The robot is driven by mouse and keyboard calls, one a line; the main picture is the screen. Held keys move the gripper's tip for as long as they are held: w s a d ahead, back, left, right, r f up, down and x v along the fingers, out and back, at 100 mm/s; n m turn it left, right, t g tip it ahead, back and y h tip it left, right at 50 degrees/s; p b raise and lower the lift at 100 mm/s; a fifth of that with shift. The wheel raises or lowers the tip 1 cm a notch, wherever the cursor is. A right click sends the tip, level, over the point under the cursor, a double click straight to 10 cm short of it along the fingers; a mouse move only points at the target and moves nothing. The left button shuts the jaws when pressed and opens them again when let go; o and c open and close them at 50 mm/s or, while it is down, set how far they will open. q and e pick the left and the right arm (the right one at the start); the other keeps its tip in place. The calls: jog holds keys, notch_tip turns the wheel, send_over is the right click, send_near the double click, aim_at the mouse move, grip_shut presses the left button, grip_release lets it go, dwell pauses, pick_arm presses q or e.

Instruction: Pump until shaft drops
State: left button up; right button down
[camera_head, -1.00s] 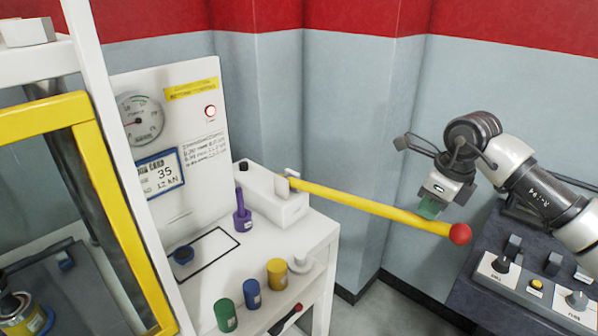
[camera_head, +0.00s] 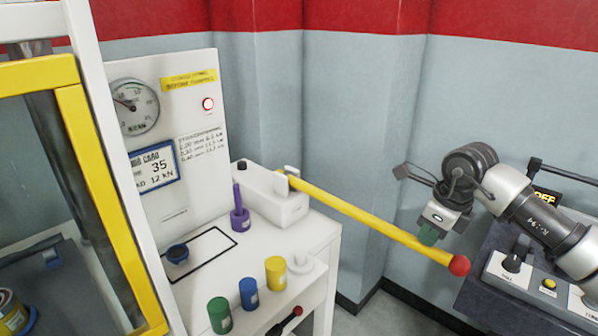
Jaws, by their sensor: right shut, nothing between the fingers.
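The yellow pump lever (camera_head: 365,216) with a red ball end (camera_head: 460,265) slopes down to the right from the white pump body (camera_head: 275,205). My right gripper (camera_head: 428,238) is shut, with green fingertips at the top of the lever near its ball end. The fingers appear to press on the lever from above, not around it. A grey shaft (camera_head: 48,125) shows partly behind the yellow frame (camera_head: 100,190) of the press at the left; its lower end is hidden. My left gripper is not in view.
Purple, green, blue and yellow pieces stand on the white bench (camera_head: 320,235). A dark control console (camera_head: 480,285) is at the right.

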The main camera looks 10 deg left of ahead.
aim_at(425, 253)
jog(key=shift+f+b, duration=1.5)
jog(key=shift+f, duration=1.1)
jog(key=shift+d, duration=0.1)
notch_tip(425, 253, up, 14)
jog(key=p, duration=0.8)
jog(key=shift+a+f, duration=0.2)
jog(key=shift+a, duration=0.1)
jog(key=shift+w, duration=0.1)
jog(key=shift+d+f+b, duration=0.15)
jog(key=shift+f+b, duration=2.1)
jog(key=shift+f, duration=1.15)
jog(key=shift+d+f+b, duration=0.15)
jog(key=shift+f+b, duration=2.1)
jog(key=shift+f, duration=1.15)
jog(key=shift+r, duration=0.1)
